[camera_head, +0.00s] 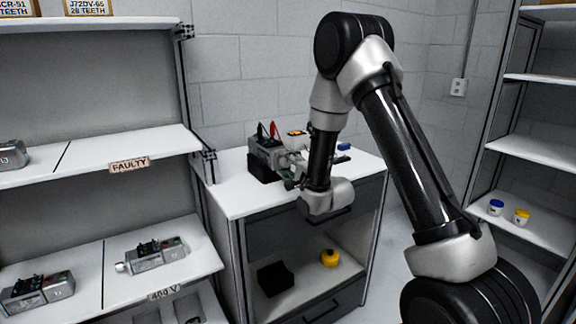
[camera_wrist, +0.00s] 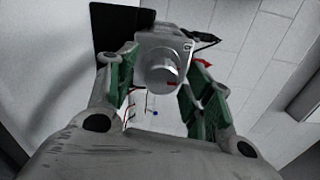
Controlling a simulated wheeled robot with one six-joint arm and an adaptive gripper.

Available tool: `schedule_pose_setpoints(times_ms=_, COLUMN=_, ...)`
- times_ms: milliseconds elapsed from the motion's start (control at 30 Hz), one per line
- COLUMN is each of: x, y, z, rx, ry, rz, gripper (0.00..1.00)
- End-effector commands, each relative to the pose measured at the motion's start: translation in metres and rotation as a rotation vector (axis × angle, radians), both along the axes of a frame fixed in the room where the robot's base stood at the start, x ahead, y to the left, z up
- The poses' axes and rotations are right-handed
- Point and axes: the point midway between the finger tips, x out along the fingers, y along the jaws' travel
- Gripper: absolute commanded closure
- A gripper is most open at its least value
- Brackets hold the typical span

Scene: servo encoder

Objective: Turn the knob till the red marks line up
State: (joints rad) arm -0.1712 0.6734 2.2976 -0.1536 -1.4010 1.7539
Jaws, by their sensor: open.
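The grey servo unit (camera_wrist: 148,42) faces me in the wrist view, with its round grey knob (camera_wrist: 160,72) towards me. A small red mark shows at the knob's lower edge; whether it lines up with another mark cannot be told. My gripper (camera_wrist: 160,60) is open, its green-padded fingers on either side of the knob, with gaps visible. In the head view the servo unit (camera_head: 266,148) sits on a black block (camera_head: 262,168) on the white cabinet top. My gripper (camera_head: 292,166) is beside it, partly hidden by my arm.
Red and black leads (camera_head: 268,131) stand up behind the unit. A small blue item (camera_head: 343,147) lies farther right on the cabinet top (camera_head: 233,198). A yellow object (camera_head: 330,258) and a black box (camera_head: 275,278) are on the shelf below. Shelving stands at both sides.

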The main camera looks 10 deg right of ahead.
Motion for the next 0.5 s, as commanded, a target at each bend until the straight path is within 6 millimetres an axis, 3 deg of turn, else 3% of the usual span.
schedule_pose_setpoints(times_ms=167, x=-0.005, y=-0.001, z=0.0, rx=0.0, ry=0.0, rz=0.0, gripper=0.49)
schedule_pose_setpoints(times_ms=500, x=-0.057, y=-0.02, z=0.0, rx=0.001, ry=0.002, rz=-0.002, gripper=0.49)
